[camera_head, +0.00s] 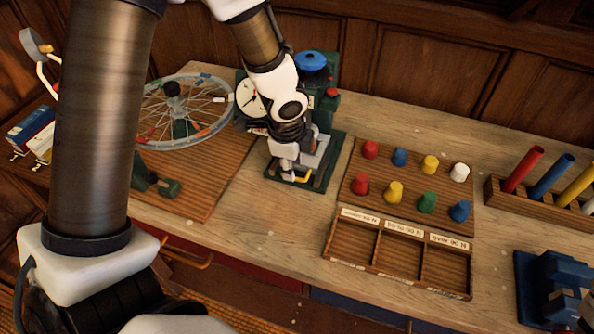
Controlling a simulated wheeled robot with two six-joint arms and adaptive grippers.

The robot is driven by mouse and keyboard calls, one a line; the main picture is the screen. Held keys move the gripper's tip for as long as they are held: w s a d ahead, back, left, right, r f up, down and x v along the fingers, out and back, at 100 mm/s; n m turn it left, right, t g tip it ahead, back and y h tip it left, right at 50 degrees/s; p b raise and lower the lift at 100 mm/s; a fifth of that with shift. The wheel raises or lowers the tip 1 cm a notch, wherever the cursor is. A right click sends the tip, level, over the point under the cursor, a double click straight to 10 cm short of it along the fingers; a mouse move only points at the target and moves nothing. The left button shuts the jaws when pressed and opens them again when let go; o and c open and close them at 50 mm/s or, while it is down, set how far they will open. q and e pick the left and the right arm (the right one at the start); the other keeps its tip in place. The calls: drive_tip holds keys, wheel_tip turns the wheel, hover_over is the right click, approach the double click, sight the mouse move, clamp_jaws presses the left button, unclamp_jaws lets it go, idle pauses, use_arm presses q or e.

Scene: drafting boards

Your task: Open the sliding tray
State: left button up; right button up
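A green machine (327,101) with a white dial (249,98) and a blue round top (311,61) stands at the back of the bench. At its front, on a green base (333,160), is a grey sliding tray (315,158) with a small yellow handle (300,179). My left gripper (288,174) points down over the tray's front left, right by the handle. The gripper and wrist hide part of the tray and machine. The fingers are small and overlap the handle, so I cannot tell whether they grip it.
A spoked wheel (185,110) lies left of the machine. A wooden peg board (408,178) with coloured pegs and a three-compartment box (400,252) are to the right. Coloured tubes (552,178) and a blue vise-like device (553,285) are farther right. Bare bench (282,235) lies in front.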

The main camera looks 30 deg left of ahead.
sight(303, 156)
use_arm(q)
drive_tip(key=f, duration=0.1)
drive_tip(key=w+f+b, duration=0.1)
drive_tip(key=f, duration=0.2)
drive_tip(key=shift+w+a+f, duration=0.15)
drive_tip(key=shift+w+f, duration=0.2)
drive_tip(key=shift+w, duration=0.15)
drive_tip(key=shift+s+r, duration=0.2)
drive_tip(key=shift+s, duration=0.15)
drive_tip(key=shift+c, duration=0.3)
drive_tip(key=shift+s, duration=0.1)
drive_tip(key=c, duration=0.6)
clamp_jaws()
use_arm(e)
drive_tip(key=shift+w+f, duration=0.2)
drive_tip(key=shift+f, duration=0.95)
use_arm(q)
drive_tip(key=shift+s, duration=0.1)
